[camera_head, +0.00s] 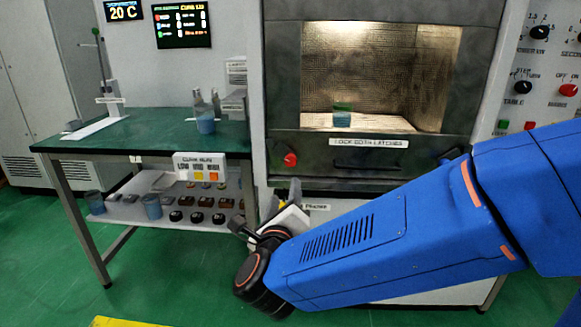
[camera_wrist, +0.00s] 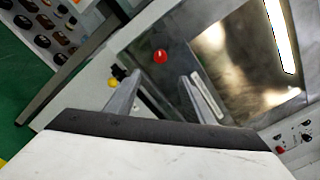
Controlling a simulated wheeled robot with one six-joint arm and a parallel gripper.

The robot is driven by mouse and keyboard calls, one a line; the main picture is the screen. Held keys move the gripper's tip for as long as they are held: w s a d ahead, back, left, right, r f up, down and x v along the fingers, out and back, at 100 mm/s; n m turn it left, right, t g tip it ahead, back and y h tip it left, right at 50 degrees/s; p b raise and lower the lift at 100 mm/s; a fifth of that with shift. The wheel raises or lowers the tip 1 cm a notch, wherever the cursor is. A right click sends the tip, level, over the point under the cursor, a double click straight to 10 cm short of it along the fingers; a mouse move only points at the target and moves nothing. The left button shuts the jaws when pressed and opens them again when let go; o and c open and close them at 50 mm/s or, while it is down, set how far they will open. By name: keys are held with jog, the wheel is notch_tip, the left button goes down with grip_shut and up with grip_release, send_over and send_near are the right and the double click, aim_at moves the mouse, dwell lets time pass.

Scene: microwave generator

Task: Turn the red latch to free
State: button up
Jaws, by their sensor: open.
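The red latch (camera_head: 290,159) is a small round knob at the lower left of the microwave generator's front, below the window. In the wrist view the red latch (camera_wrist: 159,56) shows ahead of my fingers, in the gap between their directions. My gripper (camera_head: 294,190) is just below the red latch in the head view, apart from it. In the wrist view my gripper (camera_wrist: 157,84) has its two grey fingers spread with nothing between them. A blue latch (camera_head: 449,155) is at the lower right of the front, partly hidden by my arm.
The generator's chamber (camera_head: 375,70) is lit and holds a beaker with green content (camera_head: 342,114). A label (camera_head: 368,143) reads "LOCK BOTH LATCHES". A green-topped table (camera_head: 120,135) with bottles stands at left. A control panel (camera_head: 535,70) is at right.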

aim_at(291, 162)
jog(key=w, duration=1.7)
jog(key=shift+w+d, duration=0.15)
jog(key=shift+d, duration=0.15)
jog(key=c, duration=1)
